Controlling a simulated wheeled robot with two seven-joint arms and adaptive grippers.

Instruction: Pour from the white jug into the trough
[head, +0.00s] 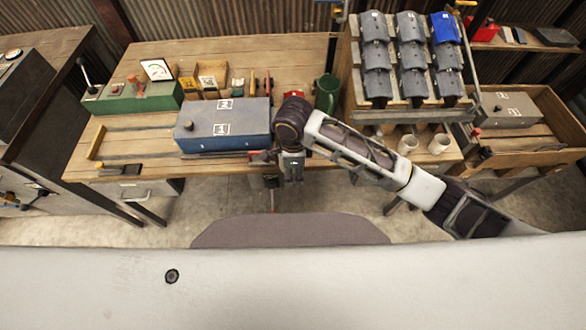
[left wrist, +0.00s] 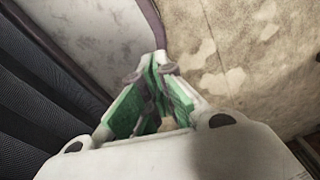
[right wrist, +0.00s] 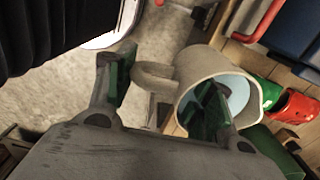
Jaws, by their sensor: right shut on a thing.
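The white jug (right wrist: 200,65) shows in the right wrist view, with its open mouth facing the camera and its handle toward the left. My right gripper (right wrist: 165,95) is shut on it, one finger across the mouth and the other beyond the handle. In the head view my right gripper (head: 291,168) is at the bench's front edge, and I cannot make out the jug there. My left gripper (left wrist: 157,65) shows only in the left wrist view, its fingertips together and nothing visible held. I cannot pick out the trough for certain.
A blue box (head: 222,128) sits on the wooden bench (head: 215,52), left of my right gripper. A green jug (head: 327,92) and a red one (head: 293,95) stand behind.

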